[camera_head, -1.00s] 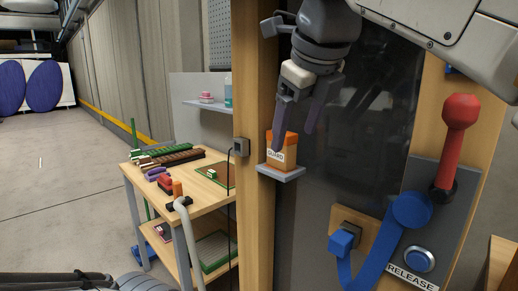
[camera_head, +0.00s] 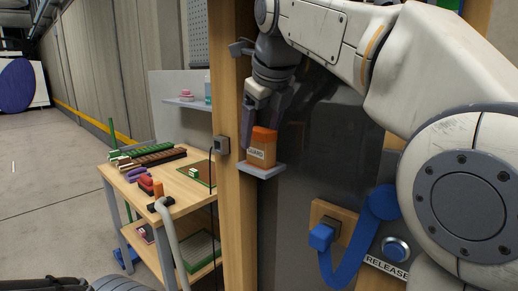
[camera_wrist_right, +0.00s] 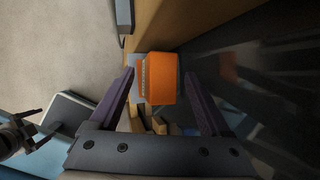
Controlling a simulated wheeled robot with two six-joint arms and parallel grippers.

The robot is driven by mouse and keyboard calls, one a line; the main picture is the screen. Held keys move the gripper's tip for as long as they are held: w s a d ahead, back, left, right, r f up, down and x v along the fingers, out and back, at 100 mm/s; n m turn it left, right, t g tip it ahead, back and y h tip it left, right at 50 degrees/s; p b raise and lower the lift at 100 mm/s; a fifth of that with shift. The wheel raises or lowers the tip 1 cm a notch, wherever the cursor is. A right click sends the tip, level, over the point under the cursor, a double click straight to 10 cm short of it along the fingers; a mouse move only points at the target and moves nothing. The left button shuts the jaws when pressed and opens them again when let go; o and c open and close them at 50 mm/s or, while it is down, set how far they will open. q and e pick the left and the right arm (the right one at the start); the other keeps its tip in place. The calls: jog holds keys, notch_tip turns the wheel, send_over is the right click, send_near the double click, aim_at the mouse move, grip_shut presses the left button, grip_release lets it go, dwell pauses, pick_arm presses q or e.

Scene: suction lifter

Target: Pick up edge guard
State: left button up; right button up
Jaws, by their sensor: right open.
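The edge guard (camera_head: 262,148) is an orange-topped block with a tan front labelled GUARD. It stands upright on a small grey ledge (camera_head: 262,170) on the wooden post. My right gripper (camera_head: 266,118) points down over it, open, with one dark purple finger at its left side. The other finger is partly hidden behind the guard's top. In the right wrist view, the orange top of the guard (camera_wrist_right: 157,78) lies between the two spread fingers (camera_wrist_right: 159,74), with gaps on both sides.
The wooden post (camera_head: 236,220) and a dark glossy panel (camera_head: 330,150) are close by the guard. A blue handle (camera_head: 345,265) and RELEASE button (camera_head: 396,249) are at lower right. A workbench (camera_head: 180,190) with coloured parts stands at left.

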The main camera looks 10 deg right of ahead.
grip_shut()
dwell(0.3)
